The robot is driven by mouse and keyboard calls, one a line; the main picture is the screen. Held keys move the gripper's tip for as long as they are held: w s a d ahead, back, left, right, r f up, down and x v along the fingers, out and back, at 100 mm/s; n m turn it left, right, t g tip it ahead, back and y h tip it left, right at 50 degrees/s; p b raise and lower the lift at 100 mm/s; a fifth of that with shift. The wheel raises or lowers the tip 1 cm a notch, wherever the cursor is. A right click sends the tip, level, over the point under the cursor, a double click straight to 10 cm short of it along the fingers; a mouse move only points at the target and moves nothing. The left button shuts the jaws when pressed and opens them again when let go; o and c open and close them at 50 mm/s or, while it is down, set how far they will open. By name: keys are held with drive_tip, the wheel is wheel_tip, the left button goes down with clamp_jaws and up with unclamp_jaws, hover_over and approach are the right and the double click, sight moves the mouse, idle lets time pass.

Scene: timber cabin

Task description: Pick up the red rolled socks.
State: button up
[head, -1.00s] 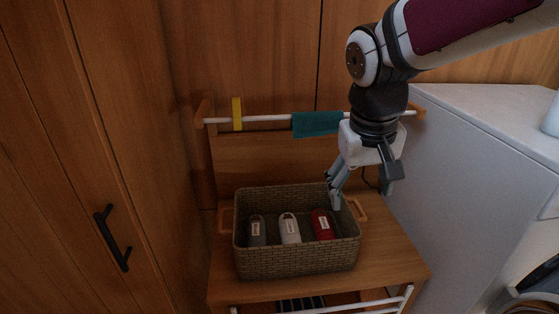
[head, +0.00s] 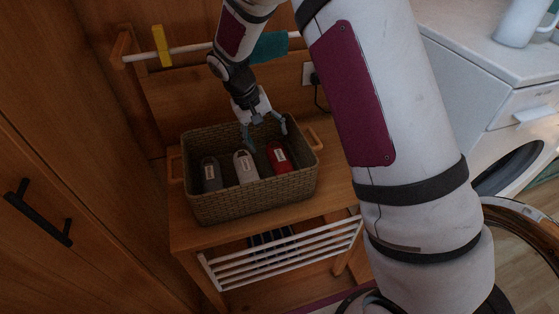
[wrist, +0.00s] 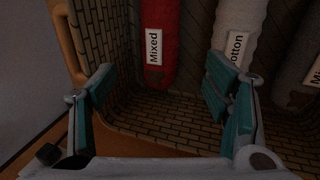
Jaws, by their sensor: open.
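The red rolled socks (head: 279,158) lie at the right inside a woven basket (head: 262,196). In the wrist view the red socks (wrist: 163,45) carry a white label reading "Mixed" and lie beyond the gap between my fingers. White rolled socks (head: 245,167) lie in the middle, and grey ones (head: 211,174) at the left. My gripper (head: 266,136) is open and empty at the basket's back side, close behind the red and white socks. In the wrist view its teal-padded fingers (wrist: 168,105) stand wide apart, with only basket weave between them.
The basket stands on a wooden bench (head: 196,234) with a white slatted rack (head: 285,252) below. Behind is a rail with a yellow item (head: 161,45) and a teal cloth (head: 270,47). A white washing machine (head: 507,125) is at the right.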

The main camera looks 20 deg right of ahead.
sight(277, 157)
drive_tip(key=p+x, duration=0.1)
drive_tip(key=x, duration=1)
drive_tip(key=shift+s+f, duration=0.1)
drive_tip(key=shift+c, duration=0.5)
drive_tip(key=c, duration=1.2)
